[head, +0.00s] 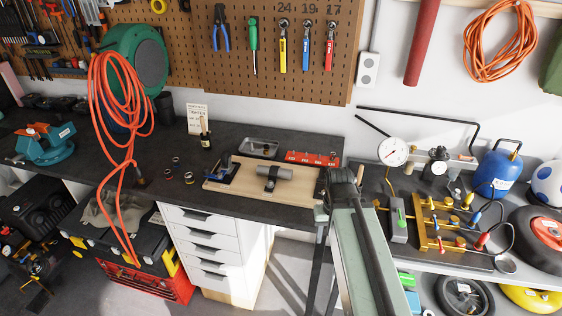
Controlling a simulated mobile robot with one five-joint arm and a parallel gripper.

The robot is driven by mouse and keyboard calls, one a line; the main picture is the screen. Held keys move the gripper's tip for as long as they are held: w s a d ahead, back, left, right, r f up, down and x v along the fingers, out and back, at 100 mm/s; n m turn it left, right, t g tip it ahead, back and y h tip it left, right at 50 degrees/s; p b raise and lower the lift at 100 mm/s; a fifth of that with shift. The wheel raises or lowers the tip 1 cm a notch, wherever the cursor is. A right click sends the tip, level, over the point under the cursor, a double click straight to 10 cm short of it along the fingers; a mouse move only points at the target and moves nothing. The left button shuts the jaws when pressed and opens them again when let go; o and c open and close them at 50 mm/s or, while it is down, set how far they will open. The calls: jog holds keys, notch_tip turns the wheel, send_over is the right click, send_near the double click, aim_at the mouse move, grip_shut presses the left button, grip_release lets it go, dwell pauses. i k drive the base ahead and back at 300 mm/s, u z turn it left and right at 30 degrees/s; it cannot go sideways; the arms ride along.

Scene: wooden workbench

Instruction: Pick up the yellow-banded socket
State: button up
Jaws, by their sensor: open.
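Several small dark sockets stand on the black bench top left of the wooden board: one at the front right (189,178), one at the left (168,174) and one farther back (175,160). They are too small here to tell for sure which has the yellow band. My arm reaches up from the lower right, and my gripper (342,181) is at its far end, near the right end of the bench. It is open, well to the right of the sockets and apart from them. Its fingertips are hard to make out.
A wooden board (225,187) carries a grey cylinder (270,171) and a blue tool. Behind it are a metal tray (259,147) and a red rack (312,158). A dark bottle (205,137) stands behind the sockets. An orange hose (108,95) hangs at left.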

aim_at(189, 177)
jog(key=k, duration=1.05)
jog(key=u, duration=1.1)
jog(key=i, duration=1.95)
jog(key=u, duration=0.75)
jog(key=k, duration=0.8)
jog(key=u, duration=0.15)
jog(key=i, duration=1.05)
jog(key=z, duration=0.1)
